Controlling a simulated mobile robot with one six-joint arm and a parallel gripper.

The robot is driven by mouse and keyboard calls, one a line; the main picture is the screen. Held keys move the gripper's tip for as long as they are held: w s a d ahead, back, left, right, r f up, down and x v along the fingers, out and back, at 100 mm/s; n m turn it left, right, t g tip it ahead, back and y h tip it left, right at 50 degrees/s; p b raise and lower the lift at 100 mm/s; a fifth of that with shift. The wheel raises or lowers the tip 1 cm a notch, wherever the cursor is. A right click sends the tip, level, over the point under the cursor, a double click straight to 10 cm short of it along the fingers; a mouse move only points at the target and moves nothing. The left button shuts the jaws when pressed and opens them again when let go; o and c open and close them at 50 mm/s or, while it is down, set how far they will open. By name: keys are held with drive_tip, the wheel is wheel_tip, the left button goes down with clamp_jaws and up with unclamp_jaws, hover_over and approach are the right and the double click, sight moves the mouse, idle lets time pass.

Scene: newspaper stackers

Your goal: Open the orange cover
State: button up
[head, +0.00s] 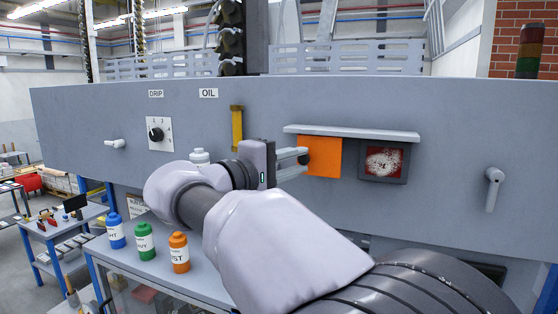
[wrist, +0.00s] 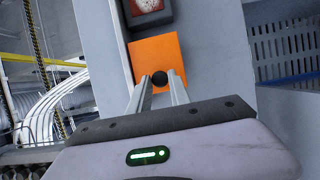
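The orange cover (head: 325,158) is a flat square panel on the grey machine front, under a narrow grey ledge. It hangs flat against the front. In the wrist view the orange cover (wrist: 150,53) has a round black knob (wrist: 160,78) near its edge. My gripper (head: 304,158) is at the cover's left side in the head view. In the wrist view my gripper (wrist: 159,76) has its two fingers apart, one on each side of the knob. I see no clear contact with the knob.
A dark-framed red window (head: 384,162) is right of the cover, with a grey ledge (head: 350,132) above both. A grey handle (head: 493,188) is far right. A yellow bar (head: 237,128) and a rotary dial (head: 159,134) are left. Several bottles (head: 145,240) stand below.

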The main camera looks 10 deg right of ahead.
drive_tip(key=o, duration=0.4)
drive_tip(key=shift+d, duration=0.1)
drive_tip(key=shift+c, duration=0.2)
drive_tip(key=b+v, duration=0.1)
drive_tip(key=v, duration=1.6)
drive_tip(key=shift+s+a, duration=0.2)
drive_tip(key=shift+a, duration=0.05)
drive_tip(key=s+d+f+m+g+y+b, duration=0.1)
drive_tip(key=s+d+f+g+y+b, duration=0.15)
drive_tip(key=d+f+b, duration=0.65)
drive_tip(key=s+d+f+g+y+b, duration=0.15)
drive_tip(key=s+f+b, duration=0.25)
drive_tip(key=f, duration=1.1)
drive_tip(key=s+d+f+m+g+y+b, duration=0.1)
drive_tip(key=s+d+f+g+y+b, duration=0.15)
drive_tip(key=d+f+b, duration=0.65)
drive_tip(key=s+a+f+m+y+b, duration=0.3)
drive_tip(key=s+f+b, duration=0.1)
drive_tip(key=f, duration=0.6)
drive_tip(key=s+a+f+m+t+y+b, duration=0.1)
drive_tip(key=s+a+f+m+y+b, duration=0.2)
drive_tip(key=f, duration=0.7)
drive_tip(key=s+a+f+m+t+y+b, duration=0.1)
drive_tip(key=s+a+f+m+y+b, duration=0.2)
drive_tip(key=f+b, duration=0.3)
wheel_tip(320, 180, down, 5)
drive_tip(key=shift+s+a+r+y, duration=0.1)
drive_tip(key=shift+s+a+y, duration=0.7)
drive_tip(key=shift+s, duration=0.1)
